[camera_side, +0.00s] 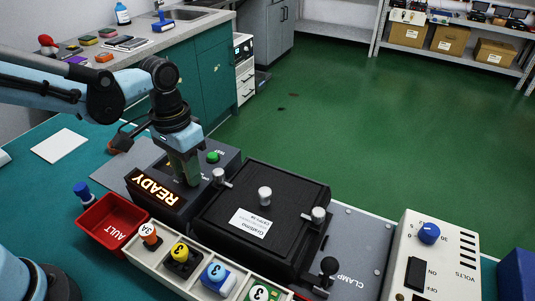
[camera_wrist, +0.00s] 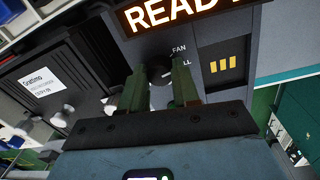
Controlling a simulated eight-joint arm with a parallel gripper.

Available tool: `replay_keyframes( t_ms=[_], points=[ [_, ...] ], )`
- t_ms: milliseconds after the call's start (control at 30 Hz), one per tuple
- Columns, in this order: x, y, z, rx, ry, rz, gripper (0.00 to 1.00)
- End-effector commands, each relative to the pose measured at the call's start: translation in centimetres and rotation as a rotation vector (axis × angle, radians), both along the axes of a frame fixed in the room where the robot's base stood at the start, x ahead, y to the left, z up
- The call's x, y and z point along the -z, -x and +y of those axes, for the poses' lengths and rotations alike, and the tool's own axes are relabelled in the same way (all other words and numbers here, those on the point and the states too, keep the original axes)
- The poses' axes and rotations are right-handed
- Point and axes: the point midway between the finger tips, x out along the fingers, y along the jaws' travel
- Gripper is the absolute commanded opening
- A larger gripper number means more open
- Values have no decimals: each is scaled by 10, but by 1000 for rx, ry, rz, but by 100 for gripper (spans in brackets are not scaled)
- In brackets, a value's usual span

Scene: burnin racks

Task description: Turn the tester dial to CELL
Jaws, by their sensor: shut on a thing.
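The tester (camera_side: 205,188) is a dark box with a lit READY display (camera_side: 155,187); the display also shows in the wrist view (camera_wrist: 180,12). The tester dial (camera_wrist: 158,72) is a dark round knob below the display. The label FAN and a partly hidden label ending in LL sit to its right. My gripper (camera_side: 190,172) points down onto the tester's top. In the wrist view its two green fingers (camera_wrist: 160,88) stand on either side of the dial, shut on it. The fingers partly cover the dial, and I cannot clearly read its pointer.
A green button (camera_side: 213,156) is beside my gripper. A black lidded fixture (camera_side: 250,190) with metal knobs stands close on the right. A red bin (camera_side: 110,222) and a white tray of numbered cells (camera_side: 180,278) lie in front. A cream volts unit (camera_side: 445,262) is far right.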

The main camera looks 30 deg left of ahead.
Motion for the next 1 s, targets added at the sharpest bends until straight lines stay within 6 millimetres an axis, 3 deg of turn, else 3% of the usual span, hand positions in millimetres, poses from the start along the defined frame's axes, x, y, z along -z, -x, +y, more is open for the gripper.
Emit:
replay_keyframes(
  t_ms=[500,1000],
  points=[
    [0,-1,0,299,2,-2,0],
    [0,-2,0,339,1,-4,0]
  ],
)
